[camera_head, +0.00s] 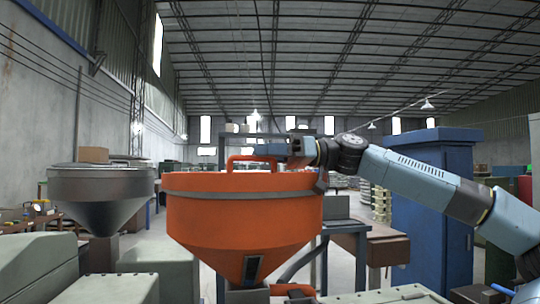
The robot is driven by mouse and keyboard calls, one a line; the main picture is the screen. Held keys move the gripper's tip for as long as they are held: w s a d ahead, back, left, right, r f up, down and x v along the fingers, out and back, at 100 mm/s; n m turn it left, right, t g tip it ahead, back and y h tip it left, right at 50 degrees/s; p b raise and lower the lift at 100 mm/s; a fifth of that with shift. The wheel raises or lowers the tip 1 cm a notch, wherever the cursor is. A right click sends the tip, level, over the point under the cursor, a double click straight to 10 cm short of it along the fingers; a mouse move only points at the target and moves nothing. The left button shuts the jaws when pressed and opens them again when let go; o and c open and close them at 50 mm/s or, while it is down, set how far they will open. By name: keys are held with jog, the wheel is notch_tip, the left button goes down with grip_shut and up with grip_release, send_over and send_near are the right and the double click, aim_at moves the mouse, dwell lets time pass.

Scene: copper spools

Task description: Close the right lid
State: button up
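An orange funnel-shaped hopper (243,222) stands in the middle, with a grey band (215,195) round its upper part. Its top is seen almost edge-on, and an orange handle (236,159) rises above the rim. The right lid is seen too flat to tell it clearly from the hopper's top; it appears to lie level, with no raised lid in view. My arm reaches in from the right. My gripper (262,150) points left, just above the hopper's top and at the handle's right part. Whether its fingers touch or enclose the handle cannot be told.
A dark grey metal hopper (100,195) stands at the left, with a box behind its top. Grey-green machine housings (40,265) fill the lower left. A tall blue cabinet (432,215) stands behind my arm at the right. The open hall lies behind.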

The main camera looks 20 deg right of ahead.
jog(key=shift+o, duration=0.9)
jog(key=s+d, duration=0.2)
jog(key=d, duration=1.1)
jog(key=shift+d, duration=0.35)
jog(key=shift+f, duration=0.1)
jog(key=s+a+f+m+t+h, duration=0.25)
jog(key=s+a+h, duration=0.2)
jog(key=s, duration=0.25)
jog(key=s+a+f+m+t+h, duration=0.25)
jog(key=s+a+f, duration=0.2)
jog(key=s, duration=0.25)
notch_tip(320, 180, down, 23)
jog(key=a+m+g+h, duration=0.2)
jog(key=m+h, duration=0.5)
jog(key=h, duration=0.3)
jog(key=shift+s+m+h, duration=0.15)
jog(key=shift+m+h, duration=0.25)
